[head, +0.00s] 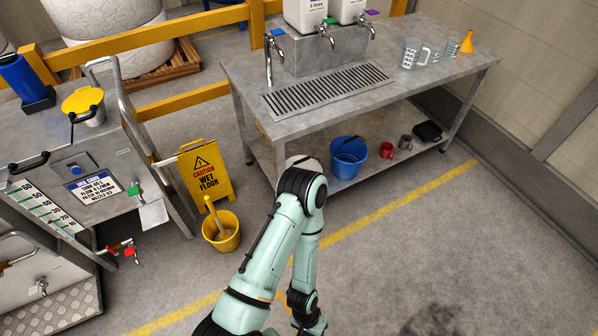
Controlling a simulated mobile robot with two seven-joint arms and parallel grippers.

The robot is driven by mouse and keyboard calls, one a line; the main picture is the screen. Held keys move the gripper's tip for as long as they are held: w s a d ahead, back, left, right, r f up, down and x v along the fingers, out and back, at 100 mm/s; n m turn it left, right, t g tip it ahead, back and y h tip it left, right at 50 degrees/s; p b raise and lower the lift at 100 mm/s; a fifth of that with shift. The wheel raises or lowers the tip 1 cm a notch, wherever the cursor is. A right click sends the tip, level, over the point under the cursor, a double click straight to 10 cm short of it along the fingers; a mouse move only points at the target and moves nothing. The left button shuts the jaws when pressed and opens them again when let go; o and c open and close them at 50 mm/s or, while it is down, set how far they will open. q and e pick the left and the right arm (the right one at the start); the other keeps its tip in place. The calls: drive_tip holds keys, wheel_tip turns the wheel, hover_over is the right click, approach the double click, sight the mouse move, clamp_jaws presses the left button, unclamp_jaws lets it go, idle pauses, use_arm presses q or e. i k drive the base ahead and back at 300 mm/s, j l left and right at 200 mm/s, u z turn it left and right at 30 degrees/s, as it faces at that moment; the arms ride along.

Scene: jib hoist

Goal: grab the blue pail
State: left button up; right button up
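The blue pail (349,166) stands upright on the lower shelf of the steel bench, near the shelf's front edge. Its open top faces up, and a dark handle shows at its rim. One of my pale green arms rises from the bottom of the head view, bends at its elbow left of the pail, and drops back to the bottom edge. The pail is apart from this arm. Neither gripper's fingers show in the head view.
A red mug (388,151), a grey mug (405,142) and a black tray (428,131) sit right of the pail under the bench (420,80). A yellow wet-floor sign (206,172) and yellow bucket (222,238) stand left. The floor in front is clear.

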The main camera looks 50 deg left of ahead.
sight(349, 153)
drive_tip(key=u, duration=1.45)
